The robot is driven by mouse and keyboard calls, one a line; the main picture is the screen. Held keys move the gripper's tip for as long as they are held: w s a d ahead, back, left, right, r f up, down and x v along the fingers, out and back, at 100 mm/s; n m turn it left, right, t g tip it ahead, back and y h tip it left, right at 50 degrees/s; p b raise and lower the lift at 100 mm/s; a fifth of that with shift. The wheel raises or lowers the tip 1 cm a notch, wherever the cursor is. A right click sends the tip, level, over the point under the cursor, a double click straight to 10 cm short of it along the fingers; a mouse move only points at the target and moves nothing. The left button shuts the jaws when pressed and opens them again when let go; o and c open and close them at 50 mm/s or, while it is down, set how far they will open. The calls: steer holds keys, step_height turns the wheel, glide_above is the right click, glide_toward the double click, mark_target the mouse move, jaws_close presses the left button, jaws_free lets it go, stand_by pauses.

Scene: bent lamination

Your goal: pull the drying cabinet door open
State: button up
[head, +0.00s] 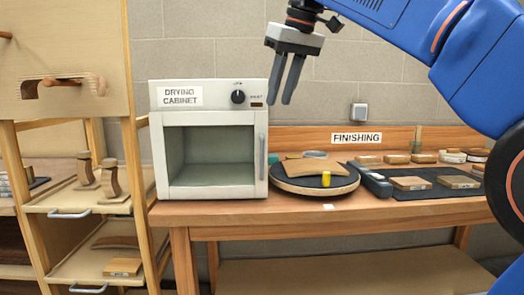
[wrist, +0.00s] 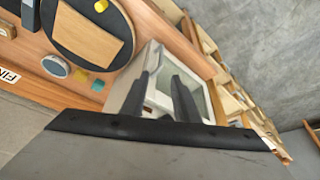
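The drying cabinet (head: 155,150) is a pale box on the wooden bench, labelled "DRYING CABINET", with a black knob on its top panel. Its door (head: 210,119) has a large window and looks shut, flush with the front. A vertical grey handle (head: 262,157) runs along the door's right side. My gripper (head: 282,98) points down with its two dark fingers apart and nothing between them. It is above and slightly right of the handle, not touching the cabinet in the head view. In the wrist view the fingers (wrist: 161,78) overlap the cabinet (wrist: 152,56) and hide part of it.
Right of the cabinet, a round dark turntable (head: 290,187) carries a bent wooden piece (head: 308,167) and a yellow cylinder (head: 326,179). A dark mat (head: 425,190) with wooden blocks lies further right. A wooden rack (head: 140,220) stands close on the left.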

mark_target(263, 145)
steer(key=x, duration=1.7)
steer(key=shift+w+a+r, duration=0.1)
steer(key=shift+w+a, duration=0.15)
steer(key=shift+a, duration=0.05)
jaws_close()
